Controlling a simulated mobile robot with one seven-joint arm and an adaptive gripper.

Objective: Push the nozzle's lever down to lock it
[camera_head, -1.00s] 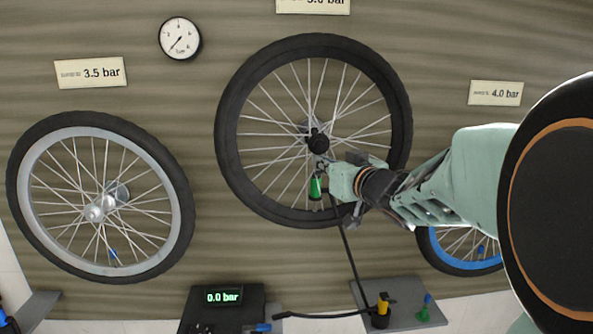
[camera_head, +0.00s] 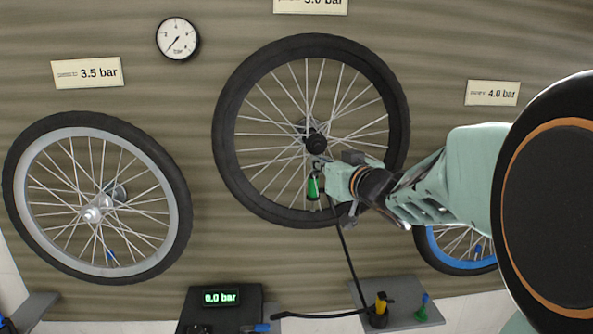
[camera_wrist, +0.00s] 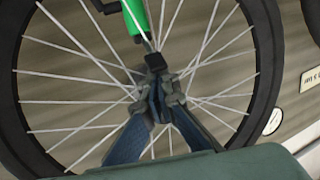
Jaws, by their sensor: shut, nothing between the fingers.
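The nozzle (camera_head: 313,187) is green with dark ends. It sits among the spokes of the middle wheel (camera_head: 226,122), just below the hub, and its green body also shows at the top of the wrist view (camera_wrist: 137,18). My gripper (camera_head: 327,168) is to the right of the nozzle, in front of the wheel. In the wrist view, its closed fingertips (camera_wrist: 158,78) are at the black block; I cannot tell whether they touch. My gripper hides part of the nozzle and hose.
A black hose (camera_head: 347,248) hangs below my gripper toward a yellow-and-black fitting (camera_head: 380,308) on a grey plate. A grey-rimmed wheel (camera_head: 181,210) is at left, a blue-rimmed wheel (camera_head: 436,252) at right. A display (camera_head: 221,298) reads 0.0 bar. A gauge (camera_head: 178,39) is on the wall.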

